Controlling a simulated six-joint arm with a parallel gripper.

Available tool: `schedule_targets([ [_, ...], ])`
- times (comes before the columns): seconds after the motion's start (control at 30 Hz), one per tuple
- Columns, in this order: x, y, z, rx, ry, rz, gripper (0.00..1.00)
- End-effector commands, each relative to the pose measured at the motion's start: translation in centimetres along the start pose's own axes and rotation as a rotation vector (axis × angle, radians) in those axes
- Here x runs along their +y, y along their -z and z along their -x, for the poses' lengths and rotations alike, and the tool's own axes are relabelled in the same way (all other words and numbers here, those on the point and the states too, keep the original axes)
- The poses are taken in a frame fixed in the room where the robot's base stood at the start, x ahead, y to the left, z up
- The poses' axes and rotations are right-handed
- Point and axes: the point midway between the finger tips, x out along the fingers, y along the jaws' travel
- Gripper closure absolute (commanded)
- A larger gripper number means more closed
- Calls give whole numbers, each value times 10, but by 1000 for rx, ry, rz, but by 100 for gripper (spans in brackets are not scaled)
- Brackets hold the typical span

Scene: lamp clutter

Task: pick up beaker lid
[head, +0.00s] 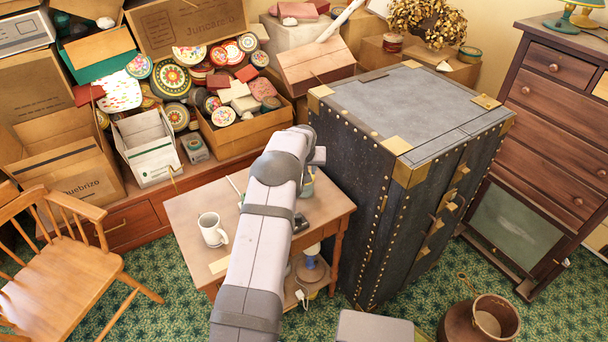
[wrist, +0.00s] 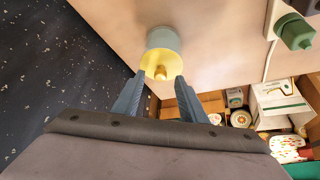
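In the wrist view a small grey-green beaker (wrist: 164,38) stands on the table with a yellow lid (wrist: 160,60) that has a small round knob. My gripper (wrist: 160,77) is open, its two blue-grey fingers apart, with the tips close to either side of the lid. I cannot tell whether the tips touch it. In the head view the beaker (head: 307,187) shows only in part, beside my arm, which hides most of the gripper and the lid.
A white mug (head: 212,230) stands on the left of the wooden table (head: 185,213). A dark object (head: 300,222) lies near the front right. The tall dark trunk (head: 365,170) rises close to the table's right side. Boxes and tins (head: 175,80) fill the back left.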

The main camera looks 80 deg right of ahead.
Motion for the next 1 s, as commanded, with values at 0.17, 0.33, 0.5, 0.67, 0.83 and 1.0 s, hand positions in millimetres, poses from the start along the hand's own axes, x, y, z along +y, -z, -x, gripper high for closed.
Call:
schedule_targets([
  [0.17, 0, 0, -9, 0, 0, 0, 62],
  [0.33, 0, 0, -10, 0, 0, 0, 62],
  [0.5, 0, 0, -10, 0, 0, 0, 78],
  [0.67, 0, 0, -10, 0, 0, 0, 100],
  [0.83, 0, 0, -10, 0, 0, 0, 100],
  [1.0, 0, 2, -6, 2, 0, 0, 100],
])
